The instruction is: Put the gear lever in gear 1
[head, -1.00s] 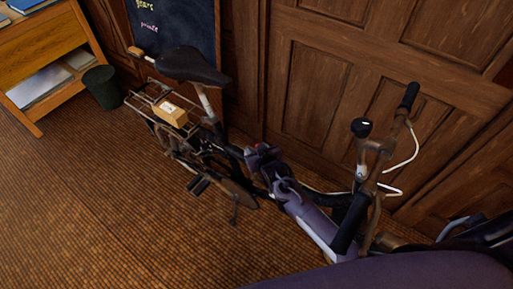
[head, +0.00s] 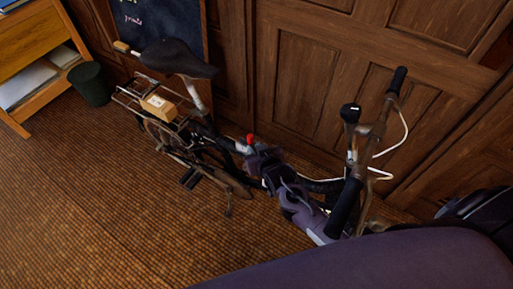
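The gear lever appears as a small red knob (head: 250,138) with a pale part just left of it, on the middle of a bicycle (head: 222,178). My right gripper (head: 251,151), dark with a purple-grey wrist, is right beside and just below the red knob. Its fingers are small and dark against the frame, so I cannot tell whether they touch the lever or how far apart they are. The lever's base and any gear marks are hidden or too small to read. My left gripper is out of view.
The bicycle's handlebar (head: 397,82) rises on the right, close to my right arm. Its saddle (head: 178,58) and a rear rack with a small box (head: 159,106) are at the left. A wooden panelled wall (head: 300,90) stands behind. The carpet (head: 90,200) at lower left is clear.

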